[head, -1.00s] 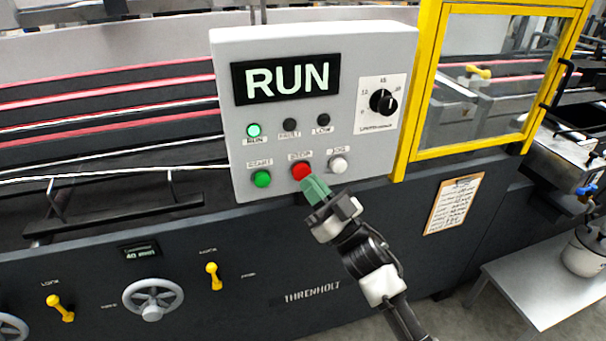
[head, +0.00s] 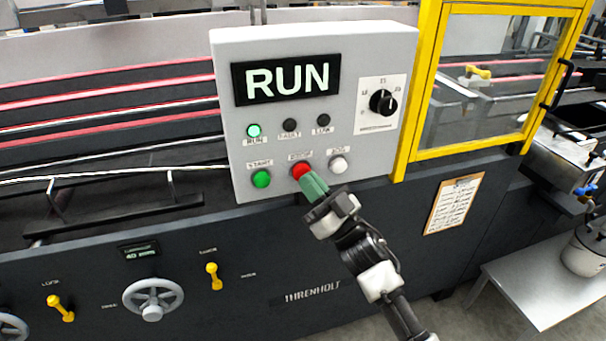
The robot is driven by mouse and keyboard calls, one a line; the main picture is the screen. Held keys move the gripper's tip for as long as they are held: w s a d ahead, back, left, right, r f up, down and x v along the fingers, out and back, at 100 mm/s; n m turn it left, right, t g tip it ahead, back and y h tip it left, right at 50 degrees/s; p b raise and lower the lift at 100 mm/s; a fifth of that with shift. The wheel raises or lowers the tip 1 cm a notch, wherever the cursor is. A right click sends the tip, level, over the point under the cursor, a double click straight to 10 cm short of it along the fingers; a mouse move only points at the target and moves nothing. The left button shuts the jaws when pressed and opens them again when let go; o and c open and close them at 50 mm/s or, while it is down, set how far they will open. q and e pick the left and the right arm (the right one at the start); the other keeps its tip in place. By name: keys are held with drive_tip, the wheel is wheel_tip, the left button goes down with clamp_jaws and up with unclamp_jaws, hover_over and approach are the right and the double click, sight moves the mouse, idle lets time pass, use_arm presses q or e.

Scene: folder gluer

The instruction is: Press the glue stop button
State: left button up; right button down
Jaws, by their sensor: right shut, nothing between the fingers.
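A light grey control panel (head: 212,110) stands on the machine. Its red button (head: 298,169) sits in the bottom row, between a green button (head: 261,179) and a white button (head: 338,164). The blurred label above the red one seems to read STOP. My right gripper (head: 307,180) is shut and empty, its green fingertips at the red button's lower right, covering part of it. I cannot tell whether they touch it or whether it is pushed in. The display (head: 287,78) reads RUN and the green RUN lamp (head: 253,131) is lit. My left gripper is out of view.
A black dial (head: 382,102) is at the panel's right. A yellow-framed guard door (head: 400,120) stands right beside the panel. Below are a handwheel (head: 152,298), yellow levers (head: 213,276) and a clipboard (head: 453,205). A grey table (head: 530,293) with a white pot is at lower right.

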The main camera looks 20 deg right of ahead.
drive_tip(key=shift+w, duration=0.5)
idle(0.7)
drive_tip(key=shift+s, duration=0.15)
drive_tip(key=shift+s+p, duration=0.4)
drive_tip(key=shift+s, duration=0.4)
drive_tip(key=s+p, duration=0.2)
drive_tip(key=s, duration=0.3)
drive_tip(key=shift+d, duration=0.1)
idle(0.7)
